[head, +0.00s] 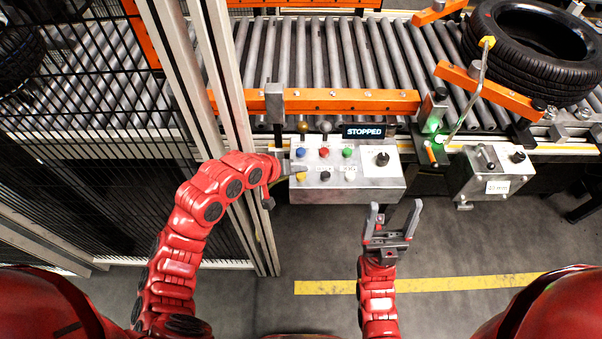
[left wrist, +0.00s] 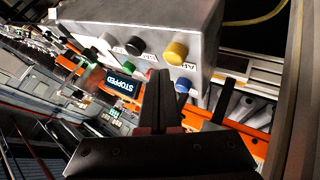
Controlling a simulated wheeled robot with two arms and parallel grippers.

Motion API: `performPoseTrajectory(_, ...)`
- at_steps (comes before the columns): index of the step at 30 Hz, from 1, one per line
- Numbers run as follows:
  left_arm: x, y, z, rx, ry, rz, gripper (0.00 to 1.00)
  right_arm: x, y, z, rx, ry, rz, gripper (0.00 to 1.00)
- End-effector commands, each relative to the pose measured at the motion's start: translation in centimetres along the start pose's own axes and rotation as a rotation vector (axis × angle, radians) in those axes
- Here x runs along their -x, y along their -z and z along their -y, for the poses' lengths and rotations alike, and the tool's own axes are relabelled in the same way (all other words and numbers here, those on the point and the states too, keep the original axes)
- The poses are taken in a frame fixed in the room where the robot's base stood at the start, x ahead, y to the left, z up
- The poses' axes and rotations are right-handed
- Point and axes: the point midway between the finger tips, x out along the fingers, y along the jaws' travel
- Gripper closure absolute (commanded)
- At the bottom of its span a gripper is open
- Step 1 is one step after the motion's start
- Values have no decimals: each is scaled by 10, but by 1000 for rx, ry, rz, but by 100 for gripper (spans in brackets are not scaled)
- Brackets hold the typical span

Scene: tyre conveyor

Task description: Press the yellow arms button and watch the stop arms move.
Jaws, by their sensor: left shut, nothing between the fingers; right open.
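The grey control box (head: 365,197) stands in front of the conveyor, with coloured buttons on its top. The yellow button (head: 302,177) is at its near left corner, and also shows in the left wrist view (left wrist: 176,52). My left gripper (head: 302,167) is shut and empty, its tips beside the yellow button; contact cannot be told. In the left wrist view its fingers (left wrist: 163,77) point between the red, blue and yellow buttons. My right gripper (head: 395,207) is open and empty, at the box's near right edge. Orange bars, possibly the stop arms (head: 485,91), angle over the rollers near the tyre (head: 535,42).
The display (head: 364,132) reads STOPPED. Blue, red, green, black and white buttons and a dark knob share the box. A second grey box (head: 487,181) stands to the right. A mesh fence (head: 90,100) and metal posts stand at left. The floor in front is clear.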

Motion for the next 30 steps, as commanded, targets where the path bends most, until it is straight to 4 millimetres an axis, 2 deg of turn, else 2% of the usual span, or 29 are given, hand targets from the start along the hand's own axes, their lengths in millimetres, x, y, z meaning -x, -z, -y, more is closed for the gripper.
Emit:
performPoseTrajectory(22,0,0,0,0,0,0,100,0,0,0,0,0,0,24)
performPoseTrajectory(30,-6,-5,4,1,-1,1,100,5,-1,0,0,0,0,24)
